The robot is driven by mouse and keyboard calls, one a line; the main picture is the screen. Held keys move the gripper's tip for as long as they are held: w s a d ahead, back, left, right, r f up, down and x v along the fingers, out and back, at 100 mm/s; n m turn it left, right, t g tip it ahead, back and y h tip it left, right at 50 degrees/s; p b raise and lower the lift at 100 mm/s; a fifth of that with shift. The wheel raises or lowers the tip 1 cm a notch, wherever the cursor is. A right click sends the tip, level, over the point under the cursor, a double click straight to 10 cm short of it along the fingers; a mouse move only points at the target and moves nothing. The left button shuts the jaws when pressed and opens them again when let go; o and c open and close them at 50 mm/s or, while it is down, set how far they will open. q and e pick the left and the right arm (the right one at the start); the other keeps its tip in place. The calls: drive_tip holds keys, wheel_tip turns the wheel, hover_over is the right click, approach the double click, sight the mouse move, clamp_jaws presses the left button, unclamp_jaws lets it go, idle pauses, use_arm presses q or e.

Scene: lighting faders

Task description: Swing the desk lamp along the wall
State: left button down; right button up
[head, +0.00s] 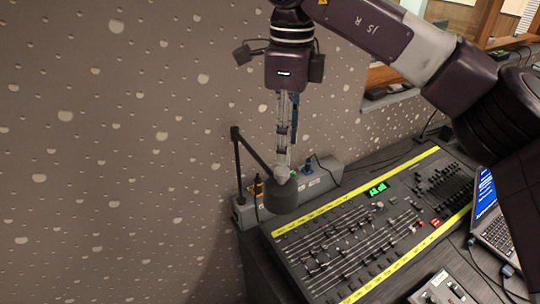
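The black desk lamp (281,197) stands at the wall behind the mixing desk. Its thin arm rises at the left, bends at an elbow and slopes down right to a dark, drum-shaped head. My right gripper (284,168) points straight down from above, with its fingertips at the grey knob on top of the lamp head. The fingers look close together, seen nearly edge-on; whether they grip the knob is unclear. My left gripper is not in view.
A fader desk (345,235) with yellow edge strips and a green display fills the middle right. A grey power box (318,180) runs along the wall behind it. A laptop (497,236) stands at the right. Loose cables lie around. The speckled wall is bare on the left.

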sight(283, 170)
drive_tip(key=shift+w+a+f, duration=0.15)
drive_tip(key=shift+w+a, duration=0.25)
drive_tip(key=shift+a, duration=0.05)
drive_tip(key=f, duration=0.2)
drive_tip(key=f+p, duration=0.1)
drive_tip(key=f, duration=0.1)
drive_tip(key=f+p, duration=0.1)
drive_tip(key=f, duration=0.1)
drive_tip(key=shift+s+d+f, duration=0.2)
drive_tip(key=shift+s+f, duration=0.05)
drive_tip(key=shift+f, duration=0.45)
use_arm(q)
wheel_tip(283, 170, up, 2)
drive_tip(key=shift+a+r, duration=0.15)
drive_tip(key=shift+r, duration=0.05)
use_arm(e)
clamp_jaws()
